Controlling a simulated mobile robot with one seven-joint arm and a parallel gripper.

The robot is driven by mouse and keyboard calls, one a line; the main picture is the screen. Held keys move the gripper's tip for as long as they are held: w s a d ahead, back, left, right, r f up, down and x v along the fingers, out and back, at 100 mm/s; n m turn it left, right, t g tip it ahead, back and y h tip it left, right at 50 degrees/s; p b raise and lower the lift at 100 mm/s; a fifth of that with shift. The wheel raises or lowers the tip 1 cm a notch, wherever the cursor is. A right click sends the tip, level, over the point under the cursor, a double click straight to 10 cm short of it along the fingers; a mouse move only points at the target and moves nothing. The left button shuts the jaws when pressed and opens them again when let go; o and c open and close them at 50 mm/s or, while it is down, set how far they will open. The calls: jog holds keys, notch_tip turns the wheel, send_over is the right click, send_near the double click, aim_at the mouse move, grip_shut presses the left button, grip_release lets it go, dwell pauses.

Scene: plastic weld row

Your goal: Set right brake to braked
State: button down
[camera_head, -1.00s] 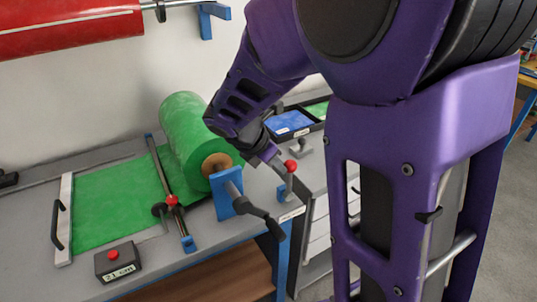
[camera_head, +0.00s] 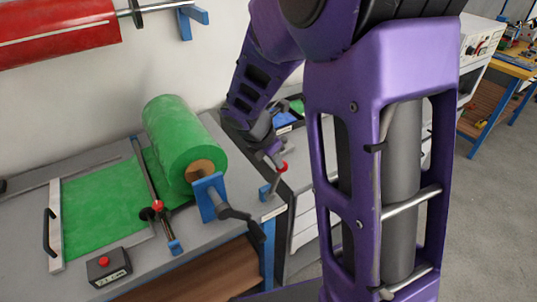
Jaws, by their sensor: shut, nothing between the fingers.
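A grey lever with a red knob (camera_head: 282,168), which seems to be the right brake, stands on a small blue mount (camera_head: 265,193) at the bench's right end. It leans up and to the right. My gripper (camera_head: 274,153) is shut and empty, pointing down just above and left of the red knob. I cannot tell whether the fingertips touch the lever. The green roll (camera_head: 180,135) sits left of my gripper, its core end held by a blue bracket (camera_head: 208,200) with a dark crank handle (camera_head: 237,215).
A cutting bar (camera_head: 143,170) with another red knob (camera_head: 157,205) crosses the green sheet (camera_head: 95,205). A small box with a red button (camera_head: 108,266) sits at the bench front. Open floor is at the right.

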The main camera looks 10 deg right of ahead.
jog(key=w+d+f+p, duration=0.1)
jog(key=w+d+f, duration=0.1)
jog(key=d, duration=0.4)
jog(key=shift+d+f, duration=0.15)
jog(key=shift+f, duration=0.1)
jog(key=shift+f, duration=0.1)
dwell(0.4)
notch_tip(320, 180, up, 13)
jog(key=s+d+p, duration=0.1)
jog(key=shift+s+d, duration=0.3)
jog(key=shift+s, duration=0.05)
dwell(0.4)
jog(key=shift+w, duration=0.1)
